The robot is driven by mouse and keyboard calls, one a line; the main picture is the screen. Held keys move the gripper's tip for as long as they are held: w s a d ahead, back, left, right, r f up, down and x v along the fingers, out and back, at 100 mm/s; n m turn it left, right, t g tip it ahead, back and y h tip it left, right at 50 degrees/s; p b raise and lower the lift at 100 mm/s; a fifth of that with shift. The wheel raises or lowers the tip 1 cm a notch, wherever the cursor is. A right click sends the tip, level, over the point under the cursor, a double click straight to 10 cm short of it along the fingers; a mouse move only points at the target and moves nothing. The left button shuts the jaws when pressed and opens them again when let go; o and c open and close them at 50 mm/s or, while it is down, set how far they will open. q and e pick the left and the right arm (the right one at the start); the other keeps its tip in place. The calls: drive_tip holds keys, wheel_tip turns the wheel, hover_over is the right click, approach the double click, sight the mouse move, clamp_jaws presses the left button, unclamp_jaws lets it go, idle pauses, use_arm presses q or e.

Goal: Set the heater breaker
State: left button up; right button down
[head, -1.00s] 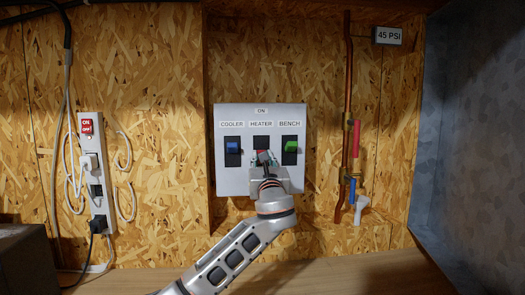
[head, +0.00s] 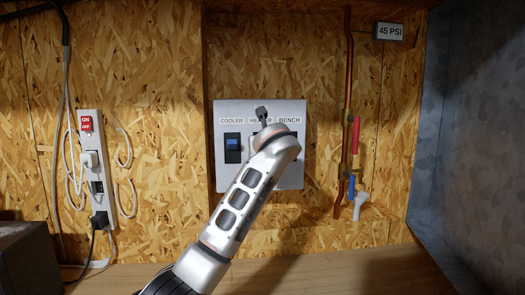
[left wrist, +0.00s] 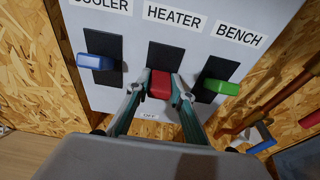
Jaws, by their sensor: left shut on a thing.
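The breaker panel (head: 223,180) is a light grey plate on the wall. In the left wrist view, the red heater switch lever (left wrist: 160,84) stands out from a dark slot under the HEATER label (left wrist: 174,18). My left gripper (left wrist: 157,88) has a finger on each side of this lever and is shut on it. The blue cooler lever (left wrist: 96,62) is to its left and the green bench lever (left wrist: 221,87) to its right. An OFF label (left wrist: 150,116) shows below the heater slot. In the head view my arm hides the heater and bench switches. My right gripper is out of view.
A white power strip (head: 97,205) with plugs and cords hangs left of the panel. A copper pipe (head: 346,100) with red (head: 356,135) and blue (head: 351,187) handles runs right of it. A dark box (head: 28,260) stands at lower left.

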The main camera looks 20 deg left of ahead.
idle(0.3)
use_arm(q)
drive_tip(key=o, duration=1.1)
drive_tip(key=v, duration=1.2)
